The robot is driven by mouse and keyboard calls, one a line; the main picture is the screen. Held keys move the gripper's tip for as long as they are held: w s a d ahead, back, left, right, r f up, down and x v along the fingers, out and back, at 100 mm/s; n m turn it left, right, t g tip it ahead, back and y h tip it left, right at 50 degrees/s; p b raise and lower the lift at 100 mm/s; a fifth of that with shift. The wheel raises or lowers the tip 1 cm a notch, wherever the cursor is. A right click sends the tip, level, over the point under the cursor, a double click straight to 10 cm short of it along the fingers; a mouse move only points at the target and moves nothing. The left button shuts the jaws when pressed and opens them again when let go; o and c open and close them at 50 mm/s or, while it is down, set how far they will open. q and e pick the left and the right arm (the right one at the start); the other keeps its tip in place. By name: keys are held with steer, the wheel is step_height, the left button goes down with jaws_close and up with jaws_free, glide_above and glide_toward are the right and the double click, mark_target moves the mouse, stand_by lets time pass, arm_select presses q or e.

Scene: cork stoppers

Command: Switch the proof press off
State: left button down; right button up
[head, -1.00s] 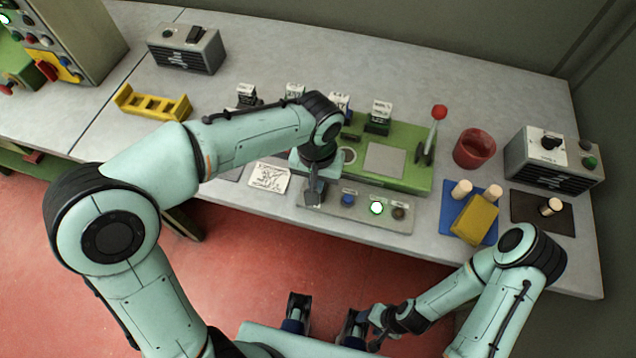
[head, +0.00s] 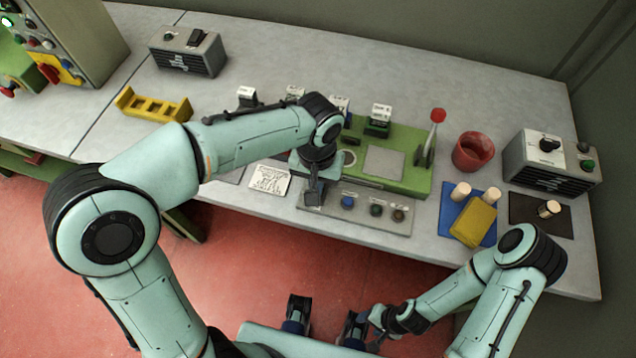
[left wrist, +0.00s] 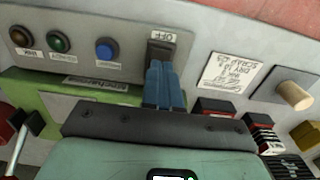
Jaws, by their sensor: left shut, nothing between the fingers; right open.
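The proof press (head: 405,175) is a green machine with a grey control panel (head: 330,222) along its front. The panel bears a blue button (head: 348,201), a dark green lamp (head: 376,210) and a brownish lamp (head: 398,214). In the left wrist view the black switch (left wrist: 160,52) sits beside a label reading OFF. My left gripper (left wrist: 164,78) is shut and empty, its blue fingertips at the switch and covering part of it. In the head view the left gripper (head: 314,185) is over the panel's left end. My right gripper (head: 325,314) is open and empty, low in front of the table.
A handwritten card (head: 269,180) lies left of the panel.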

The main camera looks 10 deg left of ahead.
arm_select(q)
step_height(320, 180, up, 5)
steer(key=p, duration=0.3)
steer(key=shift+r+p, duration=0.2)
steer(key=shift+p, duration=0.1)
arm_select(e)
steer(key=r, duration=0.1)
steer(key=w+r, duration=0.1)
steer(key=r, duration=0.1)
steer(key=w+r, duration=0.1)
steer(key=shift+r, duration=0.2)
